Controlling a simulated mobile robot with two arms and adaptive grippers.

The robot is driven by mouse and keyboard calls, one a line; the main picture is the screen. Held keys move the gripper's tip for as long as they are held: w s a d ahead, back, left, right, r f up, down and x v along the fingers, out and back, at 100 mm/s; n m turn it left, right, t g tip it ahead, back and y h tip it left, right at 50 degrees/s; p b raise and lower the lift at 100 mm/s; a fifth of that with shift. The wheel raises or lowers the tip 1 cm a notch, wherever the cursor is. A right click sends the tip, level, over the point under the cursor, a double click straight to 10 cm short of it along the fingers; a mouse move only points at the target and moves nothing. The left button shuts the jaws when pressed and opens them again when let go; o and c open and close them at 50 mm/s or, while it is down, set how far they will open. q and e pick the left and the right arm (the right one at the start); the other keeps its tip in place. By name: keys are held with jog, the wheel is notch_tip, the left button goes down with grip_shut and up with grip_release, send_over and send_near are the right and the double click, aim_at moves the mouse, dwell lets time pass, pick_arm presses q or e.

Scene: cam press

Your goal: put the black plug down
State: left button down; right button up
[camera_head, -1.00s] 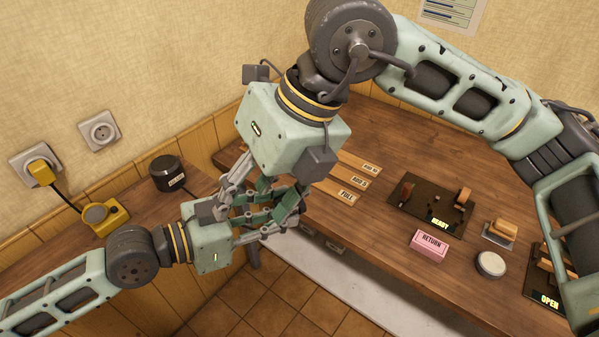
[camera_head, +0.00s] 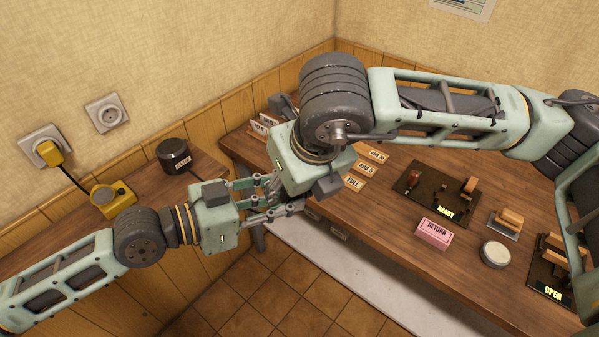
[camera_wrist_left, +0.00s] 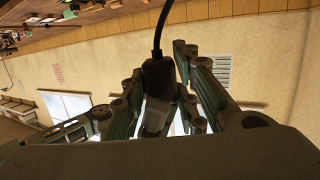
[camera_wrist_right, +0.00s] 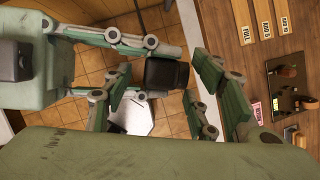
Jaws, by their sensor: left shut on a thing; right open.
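The black plug (camera_wrist_left: 158,76) is between the fingers of my left gripper (camera_wrist_left: 160,105), which is shut on it. Its cable (camera_wrist_left: 160,30) runs up out of the left wrist view. In the right wrist view the black plug (camera_wrist_right: 166,74) shows as a dark block at the end of the left gripper's fingers. My right gripper (camera_wrist_right: 165,92) is open, with its fingers apart on either side of the plug. In the head view the left gripper (camera_head: 266,197) and right gripper (camera_head: 276,187) overlap, and the plug cannot be made out.
A black round device (camera_head: 175,156) and a yellow device (camera_head: 113,200) stand on the left counter. A yellow plug (camera_head: 50,153) sits in one wall socket; the other socket (camera_head: 106,114) is empty. The right table holds a dark board (camera_head: 420,190), a pink RETURN block (camera_head: 434,233) and labels.

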jog(key=shift+x, duration=0.75)
jog(key=shift+c, duration=0.4)
pick_arm(q)
jog(key=c, duration=2.5)
grip_release()
jog(key=shift+c, duration=0.2)
pick_arm(e)
jog(key=shift+s+a, duration=0.1)
jog(key=shift+a, duration=0.05)
jog(key=c, duration=0.9)
pick_arm(q)
jog(key=o, duration=0.9)
jog(key=shift+c, duration=0.2)
pick_arm(e)
jog(key=shift+c, duration=0.2)
pick_arm(q)
jog(key=o, duration=0.4)
